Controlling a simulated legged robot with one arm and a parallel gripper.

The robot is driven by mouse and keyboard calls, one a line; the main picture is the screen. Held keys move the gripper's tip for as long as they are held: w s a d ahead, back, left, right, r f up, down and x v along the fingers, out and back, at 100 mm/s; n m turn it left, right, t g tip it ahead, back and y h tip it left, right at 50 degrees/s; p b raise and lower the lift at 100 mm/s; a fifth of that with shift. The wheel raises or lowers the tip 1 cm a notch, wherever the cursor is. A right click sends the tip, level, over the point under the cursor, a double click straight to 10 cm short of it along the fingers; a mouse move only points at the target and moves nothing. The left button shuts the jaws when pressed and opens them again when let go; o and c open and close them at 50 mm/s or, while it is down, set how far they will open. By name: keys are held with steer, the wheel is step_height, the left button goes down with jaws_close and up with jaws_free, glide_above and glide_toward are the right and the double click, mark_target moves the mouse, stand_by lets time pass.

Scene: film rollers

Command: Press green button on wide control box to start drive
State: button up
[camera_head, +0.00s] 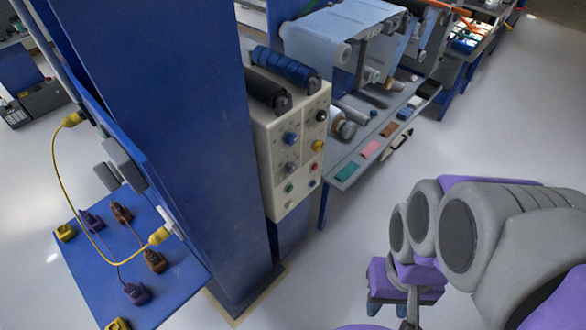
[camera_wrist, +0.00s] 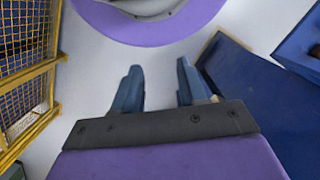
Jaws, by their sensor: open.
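The beige wide control box (camera_head: 301,165) is mounted on the side of a blue column in the head view. My gripper (camera_wrist: 157,85) is open and empty in the wrist view, with two blue-grey fingers apart over the pale floor. In the head view my arm is folded at the lower right, well apart from the box, and the gripper's fingers (camera_head: 389,304) show at its lower end.
A tall blue column (camera_head: 165,110) stands left of the box. A blue shelf (camera_head: 150,270) with yellow and brown plugs juts out at the lower left. A roller machine (camera_head: 335,45) with a bench stands behind. Pale floor (camera_head: 470,130) is free at right. Yellow mesh fencing (camera_wrist: 25,75) shows in the wrist view.

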jaws_close()
stand_by(1.3)
